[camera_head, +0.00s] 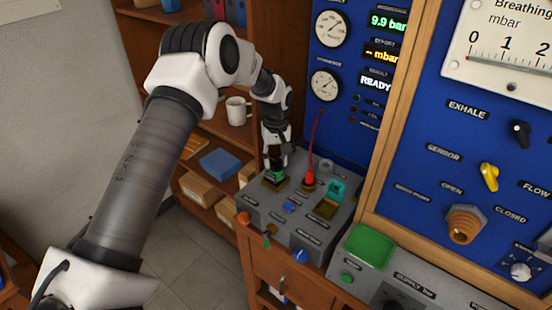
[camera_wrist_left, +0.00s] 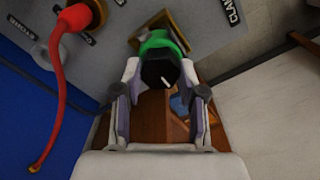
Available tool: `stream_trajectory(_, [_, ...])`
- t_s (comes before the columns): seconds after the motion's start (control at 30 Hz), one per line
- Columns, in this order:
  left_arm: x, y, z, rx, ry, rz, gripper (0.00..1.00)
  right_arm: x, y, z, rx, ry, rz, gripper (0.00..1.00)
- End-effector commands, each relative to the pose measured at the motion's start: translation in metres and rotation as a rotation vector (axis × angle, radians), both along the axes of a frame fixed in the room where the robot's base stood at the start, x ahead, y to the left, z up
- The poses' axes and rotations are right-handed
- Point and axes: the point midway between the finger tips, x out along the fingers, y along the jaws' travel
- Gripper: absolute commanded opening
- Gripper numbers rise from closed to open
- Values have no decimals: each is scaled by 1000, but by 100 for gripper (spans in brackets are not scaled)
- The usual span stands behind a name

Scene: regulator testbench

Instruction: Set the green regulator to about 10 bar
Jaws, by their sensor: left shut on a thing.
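The green regulator (camera_head: 277,176) stands on the grey testbench console, partly hidden by my left gripper (camera_head: 276,162). In the left wrist view, the green regulator body (camera_wrist_left: 157,42) carries a dark knob (camera_wrist_left: 160,73) with a white mark. My left gripper (camera_wrist_left: 160,98) has its fingers on both sides of this knob and is shut on it. The upper green display (camera_head: 388,21) on the blue panel reads 9.9 bar. My right gripper is not in view.
A red hose (camera_head: 316,135) rises from a red fitting beside the regulator, close to my gripper. A teal part (camera_head: 336,188) stands further right on the console. Two gauges (camera_head: 333,28) and a READY display (camera_head: 375,83) are on the panel. Shelves with a mug (camera_head: 238,111) stand behind.

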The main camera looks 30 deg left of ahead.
Motion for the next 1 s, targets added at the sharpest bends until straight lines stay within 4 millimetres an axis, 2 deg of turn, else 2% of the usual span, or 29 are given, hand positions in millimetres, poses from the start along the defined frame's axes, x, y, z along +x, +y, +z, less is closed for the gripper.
stream_trajectory(0.07, [-3, -1, -4, -2, 10, 1, 5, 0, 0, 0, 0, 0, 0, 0])
stream_trajectory(0.1, [-3, -1, -4, -2, 10, 1, 44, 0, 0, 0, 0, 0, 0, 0])
stream_trajectory(0.17, [-3, -1, -4, -1, 9, 1, 65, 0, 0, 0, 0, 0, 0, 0])
stream_trajectory(0.47, [-1, 0, -1, 0, 3, 1, 66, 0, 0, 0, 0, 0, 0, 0])
stream_trajectory(0.57, [0, 0, 6, -1, 1, 1, 66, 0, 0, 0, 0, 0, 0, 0])
stream_trajectory(0.67, [0, 0, 23, 0, -1, 1, 66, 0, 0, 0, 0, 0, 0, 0])
stream_trajectory(0.9, [1, 0, 85, 0, 0, 1, 66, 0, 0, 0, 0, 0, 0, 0])
stream_trajectory(1.0, [0, 0, 104, -1, 2, 1, 66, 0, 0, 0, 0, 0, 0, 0])
